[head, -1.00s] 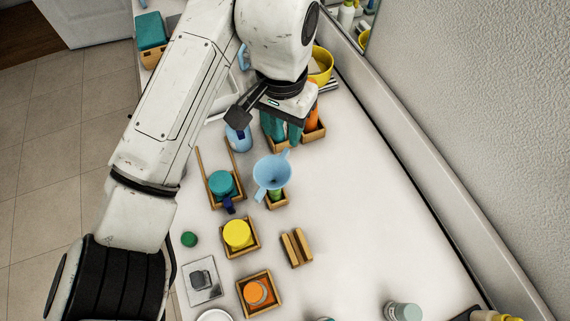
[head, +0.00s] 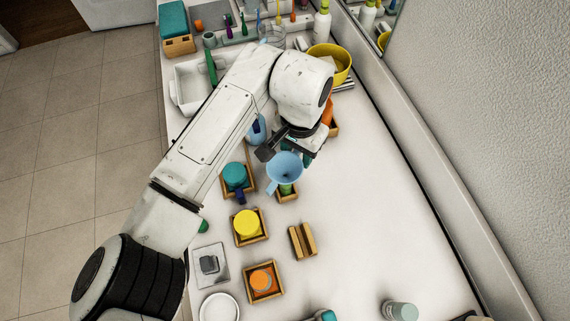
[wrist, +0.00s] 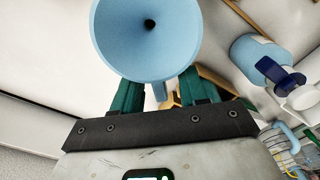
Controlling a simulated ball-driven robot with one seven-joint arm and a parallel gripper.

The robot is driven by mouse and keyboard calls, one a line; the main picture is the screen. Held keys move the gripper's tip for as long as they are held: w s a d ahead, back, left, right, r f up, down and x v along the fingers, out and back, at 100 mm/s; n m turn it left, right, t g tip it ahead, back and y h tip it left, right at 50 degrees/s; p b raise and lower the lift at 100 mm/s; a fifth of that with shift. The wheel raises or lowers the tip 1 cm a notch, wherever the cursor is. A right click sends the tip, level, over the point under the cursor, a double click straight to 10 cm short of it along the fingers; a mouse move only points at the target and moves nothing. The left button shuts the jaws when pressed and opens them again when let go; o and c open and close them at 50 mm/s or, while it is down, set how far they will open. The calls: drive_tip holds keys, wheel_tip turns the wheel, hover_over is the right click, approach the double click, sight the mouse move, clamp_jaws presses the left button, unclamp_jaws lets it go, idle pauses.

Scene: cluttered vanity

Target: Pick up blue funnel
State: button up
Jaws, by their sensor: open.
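The light blue funnel (head: 285,167) stands wide mouth up over a green item (head: 286,188) in a small wooden box (head: 288,197). My gripper (head: 309,156) is right at the far side of the funnel, its teal fingers partly hidden in the head view. In the wrist view the funnel (wrist: 147,35) fills the top middle, its mouth facing the camera. There the open gripper (wrist: 160,90) has one teal finger on each side of the funnel's lower part, partly behind its rim. I cannot tell whether the fingers touch it.
A blue bottle (head: 257,130) stands beside my arm and shows in the wrist view (wrist: 254,62). Nearby are a teal-lidded jar (head: 235,175), a yellow jar (head: 246,223) and a wooden block holder (head: 302,241). A yellow bowl (head: 330,62) stands behind.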

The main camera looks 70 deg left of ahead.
drive_tip(key=shift+c, duration=0.3)
clamp_jaws()
drive_tip(key=shift+r, duration=0.1)
drive_tip(key=shift+r, duration=0.55)
drive_tip(key=s+a+r+b, duration=0.2)
drive_tip(key=s+r, duration=0.9)
drive_tip(key=s, duration=0.2)
drive_tip(key=shift+s+a+r+b, duration=0.35)
drive_tip(key=shift+a+r, duration=0.05)
